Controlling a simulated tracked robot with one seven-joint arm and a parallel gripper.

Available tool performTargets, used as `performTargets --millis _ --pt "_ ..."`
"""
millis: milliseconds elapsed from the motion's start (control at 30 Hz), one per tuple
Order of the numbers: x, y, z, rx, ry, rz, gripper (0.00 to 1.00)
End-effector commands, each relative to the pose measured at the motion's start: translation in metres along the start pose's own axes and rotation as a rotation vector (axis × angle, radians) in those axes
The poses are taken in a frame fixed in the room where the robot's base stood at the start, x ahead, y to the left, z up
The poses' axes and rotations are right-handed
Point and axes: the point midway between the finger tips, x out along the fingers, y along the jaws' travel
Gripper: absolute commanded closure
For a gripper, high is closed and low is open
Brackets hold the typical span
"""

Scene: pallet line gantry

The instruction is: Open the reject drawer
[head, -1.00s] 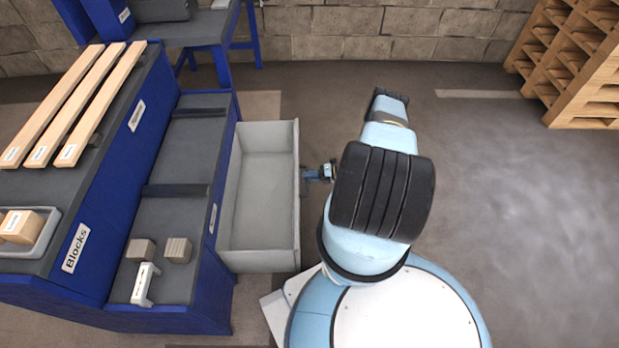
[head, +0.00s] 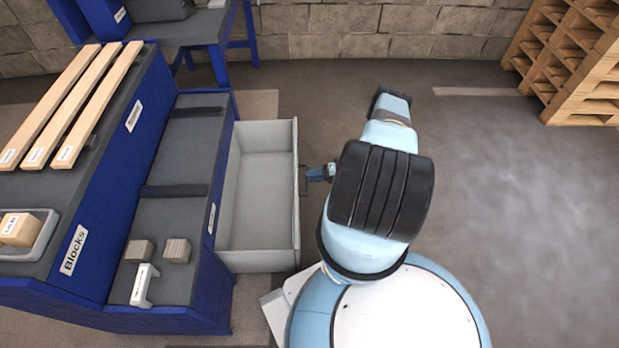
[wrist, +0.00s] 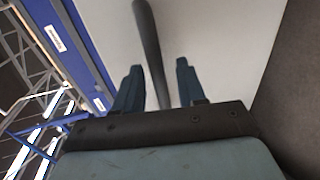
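The reject drawer (head: 296,225) is a light grey open-topped box, pulled well out of the right side of the blue cabinet. It is empty inside. In the wrist view, its pale front panel (wrist: 215,45) fills the upper middle, and a dark bar handle (wrist: 147,28) runs down between my fingers. My gripper (head: 305,176) is at the outer face of the drawer front in the head view. In the wrist view, my gripper (wrist: 159,65) has its two blue fingers apart, one on each side of the handle, with visible gaps. The handle's lower end is hidden behind my gripper's body.
The blue cabinet (head: 218,285) stands left of the drawer, with two small blocks (head: 158,250) and a white handle-like piece (head: 144,284) on its lower shelf. Wooden pallets (head: 580,60) stand at the back right. Floor right of my arm is clear.

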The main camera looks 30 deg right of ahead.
Motion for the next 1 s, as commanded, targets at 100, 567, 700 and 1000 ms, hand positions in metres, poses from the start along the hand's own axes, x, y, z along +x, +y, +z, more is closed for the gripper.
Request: performTargets --millis 100,567,700,1000 --pt "-0.024 0.0 0.001 0.0 -0.003 0.0 0.6" --pt "-0.102 -0.002 -0.002 0.002 -0.001 -0.002 0.6" --pt "-0.112 -0.002 -0.002 0.002 0.001 -0.001 0.6" --pt "-0.115 -0.002 -0.002 0.002 0.001 -0.001 0.6"
